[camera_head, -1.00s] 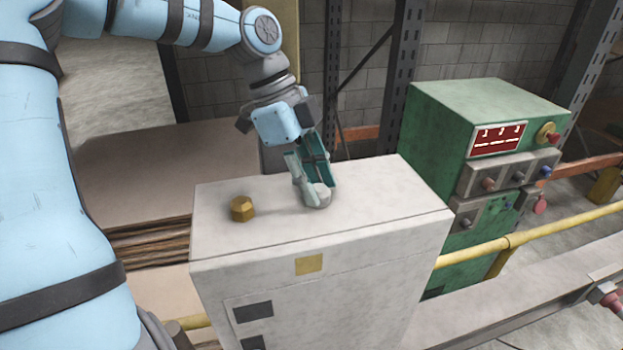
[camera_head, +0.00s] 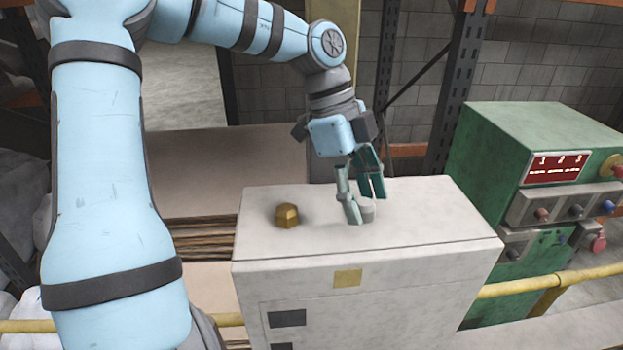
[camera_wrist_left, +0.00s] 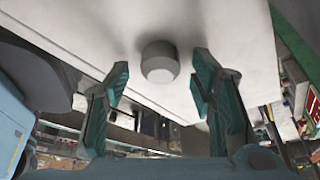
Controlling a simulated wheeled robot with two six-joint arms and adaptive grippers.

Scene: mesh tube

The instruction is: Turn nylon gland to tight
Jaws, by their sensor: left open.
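The nylon gland (camera_head: 367,210) is a small light-grey round cap on top of the white cabinet, partly hidden behind a finger in the head view. In the left wrist view the grey gland (camera_wrist_left: 160,62) stands just ahead of the fingertips, between their lines. My left gripper (camera_head: 366,208) points down at it from above with its fingers spread. In the left wrist view the left gripper (camera_wrist_left: 158,75) is open and empty, with clear gaps on both sides of the gland. A brass hex fitting (camera_head: 287,215) stands left of it on the same top. My right gripper is not in view.
The white cabinet (camera_head: 420,228) has free room on its top around both fittings. A green control box (camera_head: 545,125) with knobs stands to the right. A yellow rail (camera_head: 555,279) runs past it. Dark rack uprights and a block wall stand behind.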

